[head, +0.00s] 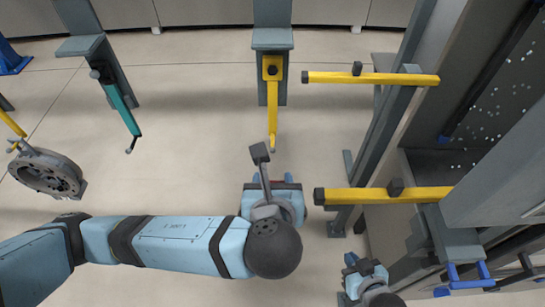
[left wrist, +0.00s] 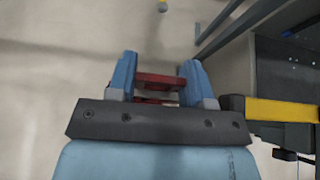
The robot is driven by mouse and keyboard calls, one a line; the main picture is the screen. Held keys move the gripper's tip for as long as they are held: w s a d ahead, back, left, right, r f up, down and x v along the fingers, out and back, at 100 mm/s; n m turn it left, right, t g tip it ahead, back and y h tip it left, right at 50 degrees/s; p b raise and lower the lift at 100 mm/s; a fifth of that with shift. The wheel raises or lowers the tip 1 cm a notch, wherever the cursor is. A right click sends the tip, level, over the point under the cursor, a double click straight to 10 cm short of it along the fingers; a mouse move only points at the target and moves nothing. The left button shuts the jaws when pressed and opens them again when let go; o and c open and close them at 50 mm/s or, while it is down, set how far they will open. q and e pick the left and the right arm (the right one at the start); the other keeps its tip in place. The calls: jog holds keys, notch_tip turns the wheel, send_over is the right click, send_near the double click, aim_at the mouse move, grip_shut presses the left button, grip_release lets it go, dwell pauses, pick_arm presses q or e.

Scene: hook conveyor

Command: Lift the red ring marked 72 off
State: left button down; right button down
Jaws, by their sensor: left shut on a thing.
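A red ring (left wrist: 160,80) sits between the two blue fingers of my left gripper (left wrist: 159,68) in the left wrist view, seen nearly edge-on. The gripper is shut on it. In the head view my left gripper (head: 272,179) is at the centre, just below the tip of a yellow hook (head: 272,100) and apart from it. Only a thin dark red strip of the ring shows there, and no number can be read. My right gripper (head: 364,263) is at the lower right, near the frame's base; its finger opening is unclear.
Two yellow bars (head: 370,78) on grey posts stand to the right, the lower bar (head: 425,195) close beside my left gripper. A teal hook (head: 122,105) hangs at the upper left. A grey ring (head: 50,175) is at the far left. Open floor lies between.

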pick_arm(q)
jog(key=shift+s+f, duration=0.25)
jog(key=shift+s, duration=0.45)
jog(key=shift+s+f, duration=0.25)
jog(key=shift+s, duration=0.5)
jog(key=shift+s+f, duration=0.25)
jog(key=shift+s, duration=0.45)
jog(key=shift+s, duration=0.1)
